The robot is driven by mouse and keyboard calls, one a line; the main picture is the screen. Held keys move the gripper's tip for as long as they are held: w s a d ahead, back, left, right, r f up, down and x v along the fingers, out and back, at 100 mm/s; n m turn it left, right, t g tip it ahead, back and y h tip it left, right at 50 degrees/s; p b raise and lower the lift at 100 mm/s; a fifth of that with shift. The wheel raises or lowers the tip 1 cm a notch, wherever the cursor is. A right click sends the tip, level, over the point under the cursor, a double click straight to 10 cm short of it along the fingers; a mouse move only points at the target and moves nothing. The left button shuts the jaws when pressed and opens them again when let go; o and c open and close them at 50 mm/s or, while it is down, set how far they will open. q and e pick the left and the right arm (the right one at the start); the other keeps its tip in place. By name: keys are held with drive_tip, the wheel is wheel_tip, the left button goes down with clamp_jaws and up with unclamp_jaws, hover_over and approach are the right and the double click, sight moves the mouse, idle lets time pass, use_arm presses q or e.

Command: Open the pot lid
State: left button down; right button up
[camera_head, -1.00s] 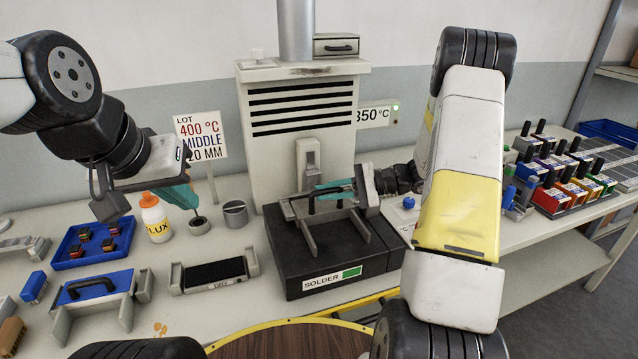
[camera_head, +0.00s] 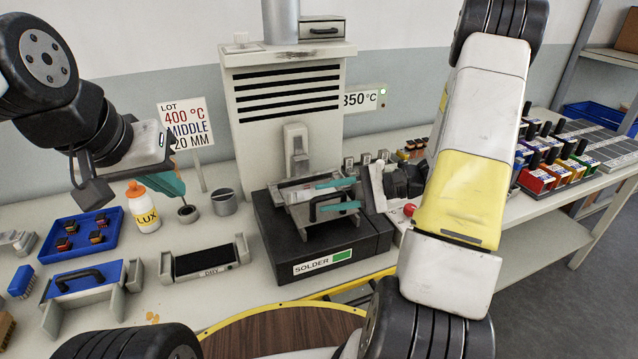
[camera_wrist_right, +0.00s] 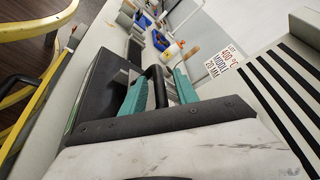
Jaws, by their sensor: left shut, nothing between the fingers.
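The solder pot (camera_head: 318,252) is a dark box labelled SOLDER, right of centre in the head view. Its grey lid (camera_head: 303,190) lies on top, with a black arched handle (camera_head: 313,208). The handle also shows in the right wrist view (camera_wrist_right: 158,88). My right gripper (camera_head: 332,194) is open, with its two teal fingers on either side of the handle. Small gaps seem to show beside the handle in the wrist view; contact is unclear.
A grey vented hood (camera_head: 285,120) stands behind the pot. A dross tray (camera_head: 204,262), a metal cup (camera_head: 224,202), a blue tray (camera_head: 98,218) of small parts and a blue-topped holder (camera_head: 80,287) lie to the left. Coloured blocks (camera_head: 555,172) stand at right.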

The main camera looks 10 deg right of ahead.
drive_tip(key=v, duration=0.7)
drive_tip(key=shift+d, duration=0.4)
drive_tip(key=shift+r, duration=0.1)
drive_tip(key=s+a+r+n+t+h, duration=0.1)
drive_tip(key=s+a+r+n+h, duration=0.2)
drive_tip(key=s+r+h, duration=0.3)
drive_tip(key=s+a+r+n+t+h, duration=0.2)
drive_tip(key=s+a+r+n+h, duration=0.2)
drive_tip(key=s+r+h, duration=0.3)
wheel_tip(320, 180, up, 2)
drive_tip(key=shift+s+r+n, duration=0.2)
drive_tip(key=shift+r+n, duration=0.05)
drive_tip(key=shift+n, duration=0.65)
